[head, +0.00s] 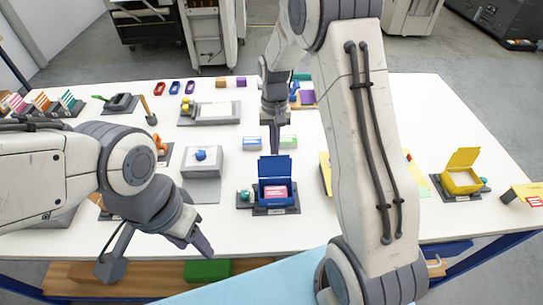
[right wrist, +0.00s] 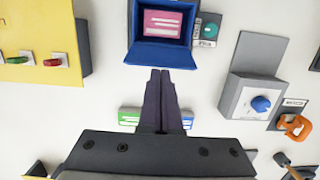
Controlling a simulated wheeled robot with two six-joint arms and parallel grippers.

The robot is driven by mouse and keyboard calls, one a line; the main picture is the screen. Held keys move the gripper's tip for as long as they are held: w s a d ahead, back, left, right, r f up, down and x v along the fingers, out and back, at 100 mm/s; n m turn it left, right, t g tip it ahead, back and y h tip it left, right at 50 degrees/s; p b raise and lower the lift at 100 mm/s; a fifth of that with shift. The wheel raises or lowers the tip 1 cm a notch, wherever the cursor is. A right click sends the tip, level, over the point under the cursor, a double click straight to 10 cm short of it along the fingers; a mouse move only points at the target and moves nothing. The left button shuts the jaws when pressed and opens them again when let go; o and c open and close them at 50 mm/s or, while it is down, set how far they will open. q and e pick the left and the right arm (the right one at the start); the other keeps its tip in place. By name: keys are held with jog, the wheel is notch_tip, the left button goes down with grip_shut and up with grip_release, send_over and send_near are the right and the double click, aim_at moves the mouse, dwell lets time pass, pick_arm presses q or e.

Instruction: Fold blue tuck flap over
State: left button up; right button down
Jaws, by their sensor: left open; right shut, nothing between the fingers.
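The blue box (head: 276,192) sits on a dark base at the middle front of the table, with a pink card (head: 276,191) inside. Its blue lid flap (head: 275,167) stands up at the back. In the right wrist view, the box (right wrist: 131,22) is at the top, and its flap (right wrist: 163,54) points toward my gripper. My right gripper (right wrist: 160,72) is shut and empty, its fingertips at the flap's outer edge; I cannot tell whether they touch. In the head view, it (head: 278,152) is behind the flap. My left gripper (head: 155,254) is open and empty by the table's front edge, left of the box.
A teal knob (head: 243,196) is beside the blue box. A grey block with a blue knob (head: 201,155) stands to its left. Small blue (head: 252,143) and green (head: 288,142) packs lie behind it. An open yellow box (head: 462,182) is at the right.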

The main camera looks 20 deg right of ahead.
jog(key=shift+s, duration=0.1)
dwell(0.4)
jog(key=shift+s+a+f, duration=0.1)
jog(key=shift+s+a, duration=0.1)
jog(key=shift+s, duration=0.5)
jog(key=shift+s+a+f, duration=0.2)
jog(key=shift+s, duration=0.3)
jog(key=shift+f, duration=0.15)
dwell(0.6)
dwell(0.3)
